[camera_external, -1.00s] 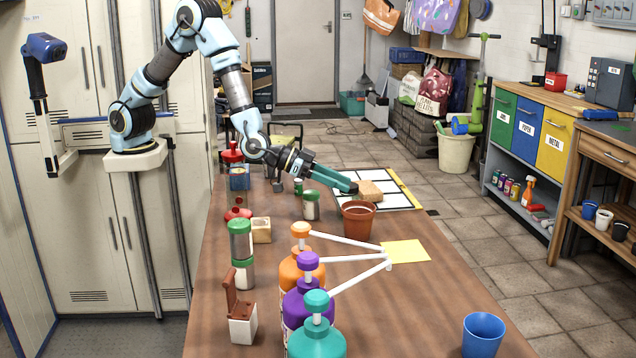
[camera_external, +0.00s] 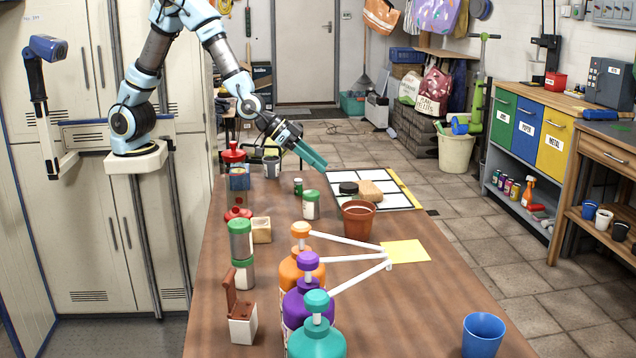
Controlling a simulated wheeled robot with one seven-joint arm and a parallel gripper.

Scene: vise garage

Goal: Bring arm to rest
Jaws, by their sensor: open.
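My gripper (camera_external: 312,157) has teal fingers and is open and empty. It hangs in the air over the far part of the brown table (camera_external: 410,305), pointing down to the right. Below and right of it, a black round thing (camera_external: 348,188) and a tan block (camera_external: 370,190) rest on a white gridded board (camera_external: 405,196). A terracotta pot (camera_external: 358,217) and a green-lidded jar (camera_external: 311,205) stand nearer, clear of the gripper.
Orange, purple (camera_external: 307,300) and teal pump bottles stand at the front with long white spouts. A blue cup (camera_external: 482,334) stands at the front right. Stacked green-lidded jars (camera_external: 240,240) and a small open box (camera_external: 242,325) line the left edge. The table's right front is mostly clear.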

